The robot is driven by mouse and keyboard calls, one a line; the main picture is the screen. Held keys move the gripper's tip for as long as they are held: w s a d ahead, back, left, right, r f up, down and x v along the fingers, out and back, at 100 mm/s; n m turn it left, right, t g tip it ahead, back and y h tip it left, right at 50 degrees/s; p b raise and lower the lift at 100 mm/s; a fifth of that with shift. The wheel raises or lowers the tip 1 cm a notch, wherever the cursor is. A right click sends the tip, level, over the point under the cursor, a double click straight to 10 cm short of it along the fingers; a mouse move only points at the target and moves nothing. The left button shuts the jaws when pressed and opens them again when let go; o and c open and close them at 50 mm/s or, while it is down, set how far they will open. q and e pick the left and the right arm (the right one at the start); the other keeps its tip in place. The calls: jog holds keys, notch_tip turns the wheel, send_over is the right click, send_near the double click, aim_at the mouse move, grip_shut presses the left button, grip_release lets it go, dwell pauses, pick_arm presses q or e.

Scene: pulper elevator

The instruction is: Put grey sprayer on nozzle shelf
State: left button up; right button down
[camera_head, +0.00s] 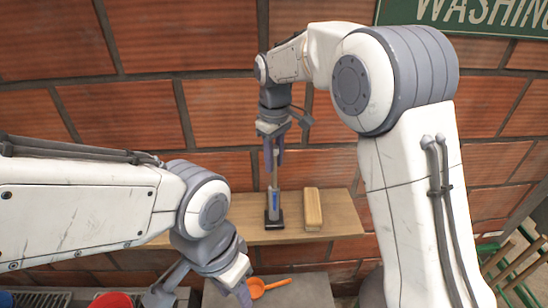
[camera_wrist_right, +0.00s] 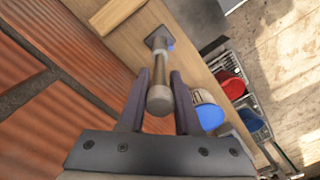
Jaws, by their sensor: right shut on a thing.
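The grey sprayer (camera_head: 273,205) stands upright in the head view, with its dark base at the wooden shelf (camera_head: 240,237) against the brick wall. My right gripper (camera_head: 273,158) reaches down from above and is shut on its upper part. In the right wrist view the sprayer (camera_wrist_right: 152,68) runs from between the two fingers of my right gripper (camera_wrist_right: 160,82) down to its base at the shelf (camera_wrist_right: 125,45). Whether the base bears fully on the shelf is hard to tell. My left gripper (camera_head: 243,290) is low in front of the shelf; its fingertips are partly cut off.
A yellowish block (camera_head: 313,209) lies on the shelf just right of the sprayer. Below are an orange scoop (camera_head: 268,286) on a grey surface and a red container (camera_head: 112,300).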

jog(key=c, duration=0.6)
grip_release()
jog(key=shift+f, duration=0.1)
notch_tip(320, 180, up, 12)
jog(key=shift+r+b, duration=0.15)
jog(key=shift+b, duration=0.45)
jog(key=s+a+f, duration=0.2)
jog(key=s+f, duration=0.1)
jog(key=s, duration=0.5)
jog(key=s+a+f, duration=0.1)
jog(key=s+f, duration=0.2)
jog(key=s, duration=0.5)
jog(key=s+d+f, duration=0.2)
jog(key=s+f, duration=0.2)
jog(key=s, duration=0.3)
jog(key=s+d+f+m+y, duration=0.1)
jog(key=s+d+f, duration=0.1)
jog(key=s+f, duration=0.3)
jog(key=s, duration=0.2)
jog(key=shift+s+f+m, duration=0.2)
jog(key=shift+s+m, duration=0.1)
jog(key=shift+s, duration=0.1)
